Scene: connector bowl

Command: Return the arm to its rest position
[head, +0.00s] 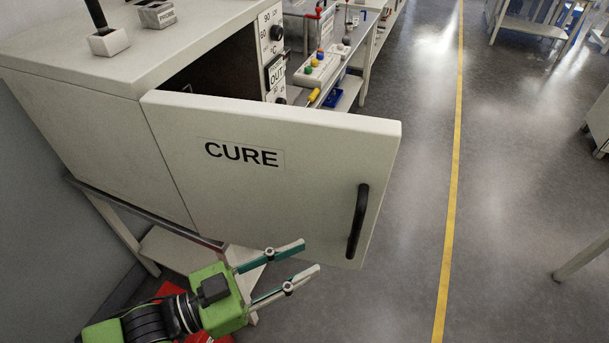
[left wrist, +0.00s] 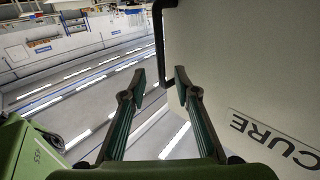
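My left gripper (head: 312,256) is in front of the lower part of a white cabinet door marked CURE (head: 270,200) in the head view. Its two fingers are apart, with nothing between them. The door stands open, and its black handle (head: 358,222) is to the right of the fingertips, apart from them. In the left wrist view the open fingers (left wrist: 159,78) point past the door's edge, with the door (left wrist: 255,60) on the right and part of the handle (left wrist: 158,45) beyond the fingertips. My right gripper is in neither view.
The white cabinet (head: 75,110) stands at the left with small blocks on top. A bench (head: 345,90) with coloured buttons and tools is behind the door. A yellow floor line (head: 455,170) runs along clear grey floor at the right.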

